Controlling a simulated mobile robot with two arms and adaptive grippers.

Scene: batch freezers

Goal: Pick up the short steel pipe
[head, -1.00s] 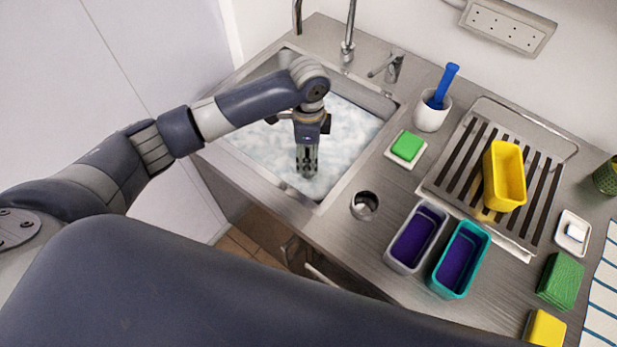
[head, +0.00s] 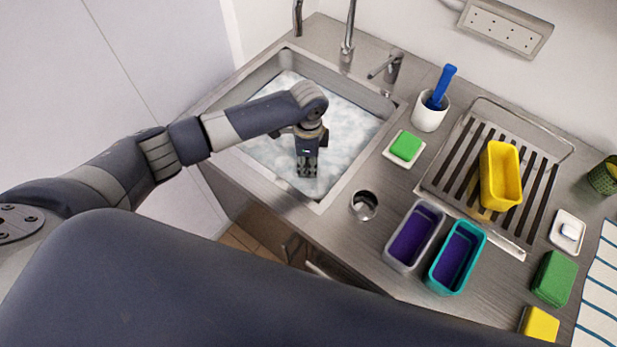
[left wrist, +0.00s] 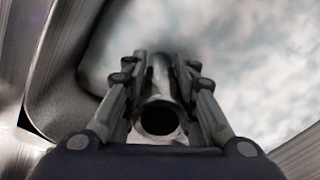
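My left gripper (head: 307,170) points down into the sink (head: 337,190), its fingertips at the cloudy, foamy water. In the left wrist view, a short steel pipe (left wrist: 160,118) with a dark open end facing the camera lies between the two fingers (left wrist: 160,75). The fingers run along both sides of the pipe; I cannot tell whether they press on it. The pipe's far end is lost in the blurred water. In the head view I cannot make out the pipe, as the gripper and water hide it. My right gripper is not in view.
On the counter to the right stand a round steel cup-like piece (head: 354,207), a green sponge (head: 405,147), a white cup with a blue brush (head: 430,118), two tubs (head: 390,255), and a rack with a yellow tub (head: 500,175).

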